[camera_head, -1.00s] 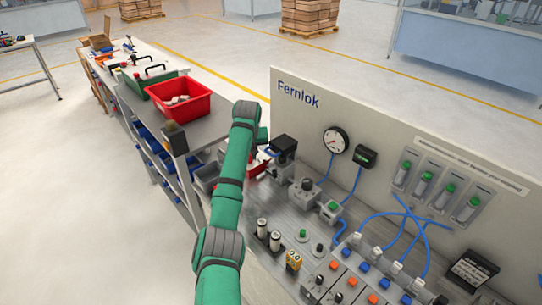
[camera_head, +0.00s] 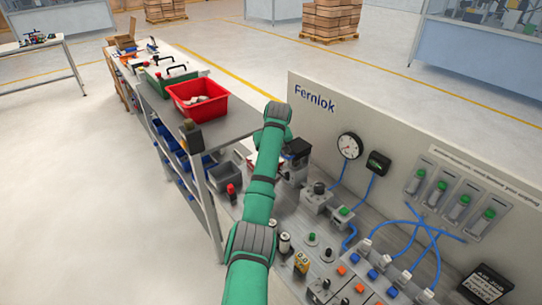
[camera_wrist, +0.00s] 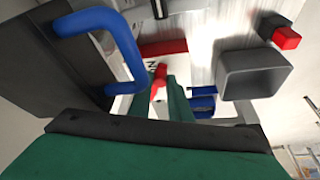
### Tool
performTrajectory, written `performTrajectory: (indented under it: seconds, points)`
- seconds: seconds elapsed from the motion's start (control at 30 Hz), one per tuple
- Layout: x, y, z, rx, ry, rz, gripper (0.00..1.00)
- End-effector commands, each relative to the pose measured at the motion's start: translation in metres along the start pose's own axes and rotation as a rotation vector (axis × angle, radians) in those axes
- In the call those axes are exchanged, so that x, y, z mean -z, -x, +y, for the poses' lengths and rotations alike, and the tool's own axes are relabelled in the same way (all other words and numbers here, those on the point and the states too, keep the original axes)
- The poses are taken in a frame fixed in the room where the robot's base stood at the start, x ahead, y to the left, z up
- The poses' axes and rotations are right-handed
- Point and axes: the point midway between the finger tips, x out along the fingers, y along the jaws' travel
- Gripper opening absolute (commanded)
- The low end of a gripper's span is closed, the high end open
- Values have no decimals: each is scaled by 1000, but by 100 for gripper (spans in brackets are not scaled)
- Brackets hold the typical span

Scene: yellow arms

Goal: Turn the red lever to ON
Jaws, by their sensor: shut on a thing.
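The red lever (camera_wrist: 160,74) shows in the wrist view between the two green fingertips of my gripper (camera_wrist: 161,84). My gripper is shut on it. A white label (camera_wrist: 152,64) with part of a word, an "N" visible, lies just behind the lever, with a red band above it. In the head view my green arm reaches over the bench, and its links hide the gripper and the lever. The lever's base and exact angle cannot be told.
A dark box with a blue handle (camera_wrist: 125,45) stands close on the left in the wrist view. A grey bin (camera_wrist: 255,75) and a red block (camera_wrist: 287,38) are to the right. In the head view, the Fernlok panel (camera_head: 400,130) rises right of my arm.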

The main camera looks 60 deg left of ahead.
Motion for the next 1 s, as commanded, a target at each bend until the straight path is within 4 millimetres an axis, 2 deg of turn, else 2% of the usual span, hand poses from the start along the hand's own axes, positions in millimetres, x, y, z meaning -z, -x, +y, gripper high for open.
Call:
performTrajectory:
  seconds: [0.13, 0.17, 0.2, 0.23, 0.63, 1.0]
  points:
    - [1, 0, -1, 0, 2, 3, 0]
    - [1, 1, -1, 0, 2, 3, 22]
    - [1, 1, -1, 0, 1, 3, 32]
    - [1, 1, 0, 0, 1, 3, 36]
    - [0, 6, 3, -3, -3, 3, 36]
    - [0, 56, 8, -5, -5, 4, 36]
